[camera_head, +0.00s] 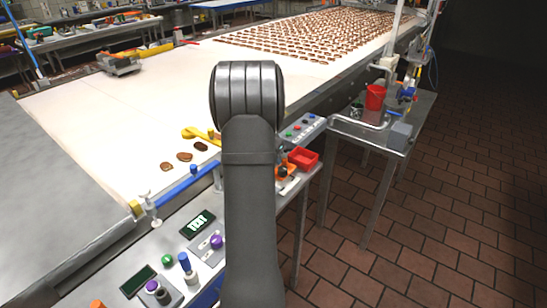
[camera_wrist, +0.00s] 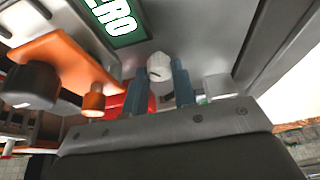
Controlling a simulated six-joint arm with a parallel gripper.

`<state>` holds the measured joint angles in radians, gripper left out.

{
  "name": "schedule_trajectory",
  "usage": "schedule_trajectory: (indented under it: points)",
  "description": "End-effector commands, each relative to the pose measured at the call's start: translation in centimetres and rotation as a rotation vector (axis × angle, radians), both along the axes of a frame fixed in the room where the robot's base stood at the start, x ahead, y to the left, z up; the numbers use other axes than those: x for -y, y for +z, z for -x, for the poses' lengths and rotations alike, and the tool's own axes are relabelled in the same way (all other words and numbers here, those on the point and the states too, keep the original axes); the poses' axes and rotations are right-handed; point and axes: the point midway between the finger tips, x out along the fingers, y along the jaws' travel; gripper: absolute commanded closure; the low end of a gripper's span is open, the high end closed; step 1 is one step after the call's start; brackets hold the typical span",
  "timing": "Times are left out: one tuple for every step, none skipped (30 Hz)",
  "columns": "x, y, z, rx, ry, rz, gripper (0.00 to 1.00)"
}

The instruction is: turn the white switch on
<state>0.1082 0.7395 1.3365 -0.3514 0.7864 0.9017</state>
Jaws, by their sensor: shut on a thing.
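The white switch (camera_wrist: 159,66) shows in the wrist view as a pale round-ended knob on a grey panel, just below a green display. My gripper (camera_wrist: 160,74) has its two blue fingers on either side of the knob, shut on it. The lower part of the switch is partly hidden between the fingers. In the head view my arm covers the panel area there, so neither the switch nor my gripper's fingers can be seen.
A green display (camera_wrist: 118,18) and an orange block with a black knob (camera_wrist: 28,84) lie close to my fingers. In the head view, a red tray (camera_head: 302,158) sits right of my arm, and the cream conveyor (camera_head: 100,110) stretches behind it.

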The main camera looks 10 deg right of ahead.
Motion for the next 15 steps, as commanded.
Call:
schedule_trajectory:
  points:
    - [-0.08,0.01,-0.01,-0.001,-0.017,0.0,0.98]
    - [-0.08,0.01,-0.02,-0.001,-0.026,-0.001,0.98]
    - [-0.08,0.02,-0.02,-0.001,-0.037,-0.001,0.98]
    - [-0.07,0.01,-0.04,0.0,-0.044,-0.001,0.98]
    - [-0.07,0.01,-0.04,-0.001,-0.05,-0.001,0.98]
    - [-0.08,0.01,-0.05,0.0,-0.056,-0.001,0.98]
    - [-0.07,0.01,-0.04,-0.001,-0.061,-0.001,0.98]
    - [-0.07,0.01,-0.04,0.0,-0.064,-0.001,0.98]
    - [-0.07,0.0,-0.04,0.0,-0.067,-0.001,0.98]
    - [-0.07,0.0,-0.04,0.0,-0.069,-0.001,0.98]
    - [-0.07,0.0,-0.04,-0.001,-0.07,-0.001,0.98]
    - [-0.07,0.0,-0.03,0.0,-0.071,-0.001,0.98]
    - [-0.07,0.0,-0.03,0.0,-0.071,-0.001,0.98]
    - [-0.07,0.0,-0.03,0.0,-0.071,-0.001,0.98]
    - [-0.07,0.0,-0.03,0.0,-0.071,-0.001,0.98]
